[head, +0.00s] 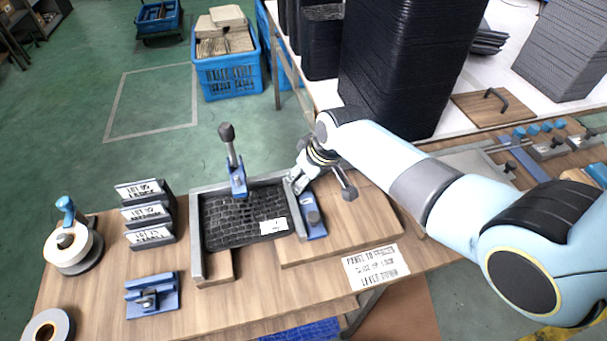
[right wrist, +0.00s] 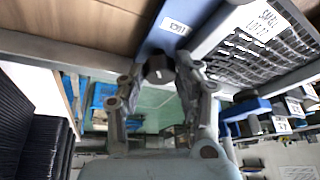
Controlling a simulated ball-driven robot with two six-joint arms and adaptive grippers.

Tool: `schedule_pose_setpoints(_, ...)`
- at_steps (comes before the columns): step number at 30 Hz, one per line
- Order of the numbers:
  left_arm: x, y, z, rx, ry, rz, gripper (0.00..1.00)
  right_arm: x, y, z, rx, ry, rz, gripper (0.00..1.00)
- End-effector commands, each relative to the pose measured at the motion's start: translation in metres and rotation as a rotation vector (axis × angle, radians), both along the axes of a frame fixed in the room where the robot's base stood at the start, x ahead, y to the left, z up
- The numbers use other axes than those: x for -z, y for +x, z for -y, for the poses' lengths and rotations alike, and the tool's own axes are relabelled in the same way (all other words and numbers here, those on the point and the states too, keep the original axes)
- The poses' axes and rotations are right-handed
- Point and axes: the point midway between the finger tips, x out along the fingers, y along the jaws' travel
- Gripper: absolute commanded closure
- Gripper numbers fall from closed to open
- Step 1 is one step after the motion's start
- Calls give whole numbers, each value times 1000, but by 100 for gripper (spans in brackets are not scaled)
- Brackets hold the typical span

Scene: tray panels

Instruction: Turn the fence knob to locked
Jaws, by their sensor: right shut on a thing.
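The tray panel (head: 235,222) is dark, gridded and white-labelled, and lies in a grey frame. The grey fence rail (head: 297,216) runs along its right side, with a blue plate (head: 318,232) beside it. My right gripper (head: 301,180) reaches down at the rail's far end. In the right wrist view, its fingers (right wrist: 157,76) are shut on a small dark knob (right wrist: 158,66) at the end of the labelled blue plate (right wrist: 165,32). The label's text and the knob's setting are too small to read surely. My left gripper is not in view.
A blue clamp (head: 237,180) with a raised dark-tipped lever stands behind the panel. Labelled holders (head: 147,212), a tape dispenser (head: 70,245) and a blue fixture (head: 152,296) stand left. A printed card (head: 376,263) lies at the front right. Tall black stacks (head: 405,70) stand behind.

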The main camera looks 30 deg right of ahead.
Motion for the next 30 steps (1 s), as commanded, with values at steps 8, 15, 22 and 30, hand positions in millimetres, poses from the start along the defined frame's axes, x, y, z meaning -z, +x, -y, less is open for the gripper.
schedule_pose_setpoints(8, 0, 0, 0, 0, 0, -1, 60, 0, 0, 0, 2, 1, 1, 100)
schedule_pose_setpoints(15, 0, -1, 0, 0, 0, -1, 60, 0, 0, 0, 2, 1, 1, 58)
schedule_pose_setpoints(22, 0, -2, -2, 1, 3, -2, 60, 0, 0, 0, 1, 0, 0, 58)
schedule_pose_setpoints(30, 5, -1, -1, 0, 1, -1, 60, 1, 0, 1, -29, 0, 0, 58)
